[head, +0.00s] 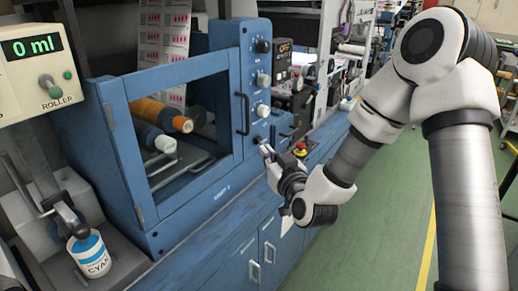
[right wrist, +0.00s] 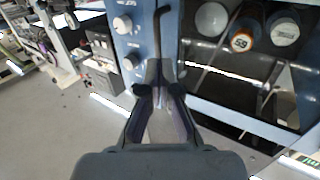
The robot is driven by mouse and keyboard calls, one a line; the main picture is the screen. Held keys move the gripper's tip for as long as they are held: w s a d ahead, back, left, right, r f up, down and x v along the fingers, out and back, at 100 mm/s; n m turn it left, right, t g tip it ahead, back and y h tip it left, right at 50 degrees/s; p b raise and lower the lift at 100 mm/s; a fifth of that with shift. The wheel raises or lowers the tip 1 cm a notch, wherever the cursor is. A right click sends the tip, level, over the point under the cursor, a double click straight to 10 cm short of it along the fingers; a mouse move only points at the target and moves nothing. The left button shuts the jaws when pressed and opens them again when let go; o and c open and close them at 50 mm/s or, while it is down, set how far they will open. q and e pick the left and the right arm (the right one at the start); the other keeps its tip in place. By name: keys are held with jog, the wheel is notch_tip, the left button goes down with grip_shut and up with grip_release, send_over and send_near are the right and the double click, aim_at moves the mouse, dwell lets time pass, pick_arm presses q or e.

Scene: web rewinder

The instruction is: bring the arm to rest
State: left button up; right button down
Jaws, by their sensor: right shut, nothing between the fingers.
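My right arm comes in from the right in the head view, bent at the elbow, white and grey. Its gripper (head: 267,152) is in front of the blue machine cabinet (head: 195,222), just below and right of the window door. In the right wrist view the gripper's fingers (right wrist: 161,72) are together and empty. They point toward the blue door frame, with the black bar handle (right wrist: 157,35) beyond the tips. I cannot tell the exact gap to it. The left gripper is not in view.
The window door (head: 165,72) is shut, with ink rollers behind it. A knob panel (head: 262,80) stands right of it. Green floor (head: 385,225) lies open at right.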

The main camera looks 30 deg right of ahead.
jog(key=s+a+f+n+g+y, duration=0.1)
jog(key=s+a+f+g, duration=0.15)
jog(key=f, duration=0.55)
jog(key=s+a+f+n+g, duration=0.1)
jog(key=s+a+f+g, duration=0.15)
jog(key=f, duration=0.65)
jog(key=s+a+f+n+g+y, duration=0.15)
jog(key=s+f, duration=0.25)
jog(key=f, duration=0.4)
jog(key=s+a+f+m+g, duration=0.1)
jog(key=s+a+f+g, duration=0.1)
jog(key=s+f+g, duration=0.3)
jog(key=s+a+f+m+g, duration=0.1)
jog(key=s+f+g, duration=0.5)
jog(key=s+f, duration=0.5)
jog(key=s, duration=0.7)
jog(key=shift+a, duration=0.35)
